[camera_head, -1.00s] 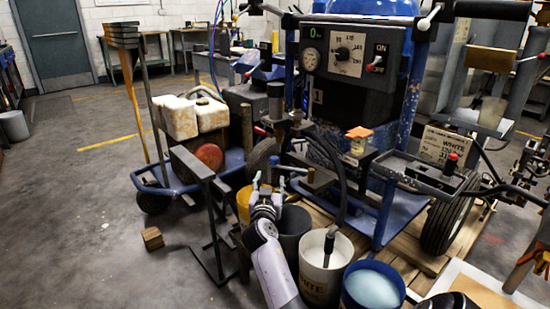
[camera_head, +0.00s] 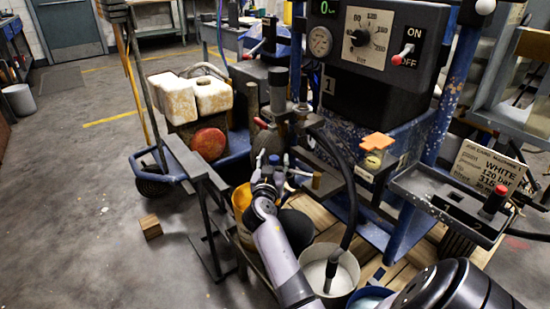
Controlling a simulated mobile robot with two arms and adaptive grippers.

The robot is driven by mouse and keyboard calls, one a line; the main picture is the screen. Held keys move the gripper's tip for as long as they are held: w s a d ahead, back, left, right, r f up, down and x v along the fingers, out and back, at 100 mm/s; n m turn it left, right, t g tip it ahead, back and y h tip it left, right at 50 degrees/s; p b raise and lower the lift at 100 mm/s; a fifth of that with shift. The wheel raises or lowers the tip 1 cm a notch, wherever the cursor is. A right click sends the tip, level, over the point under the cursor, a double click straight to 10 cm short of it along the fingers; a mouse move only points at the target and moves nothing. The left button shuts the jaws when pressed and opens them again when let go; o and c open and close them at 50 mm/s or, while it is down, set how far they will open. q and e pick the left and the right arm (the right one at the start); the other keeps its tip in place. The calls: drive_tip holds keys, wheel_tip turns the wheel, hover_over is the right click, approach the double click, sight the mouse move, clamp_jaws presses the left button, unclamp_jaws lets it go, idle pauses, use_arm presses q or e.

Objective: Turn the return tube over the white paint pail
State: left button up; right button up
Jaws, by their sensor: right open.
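The white paint pail (camera_head: 349,290) stands at the bottom centre, with pale paint inside. A short pipe with a tan end (camera_head: 317,181) lies above the pails, just right of my right gripper (camera_head: 271,165); I cannot tell which of these is the return tube. My right gripper is open, above the yellow and dark pails. Its fingers are small among pipes and fittings, and contact cannot be told. My left gripper is not in view.
A yellow pail (camera_head: 241,205) and dark pail (camera_head: 297,228) stand left of the white one. A blue pail (camera_head: 370,298) is partly hidden at lower right. The control box (camera_head: 372,45) rises behind. A wooden block (camera_head: 150,226) lies on open floor at left.

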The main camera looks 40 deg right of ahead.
clamp_jaws()
idle(0.5)
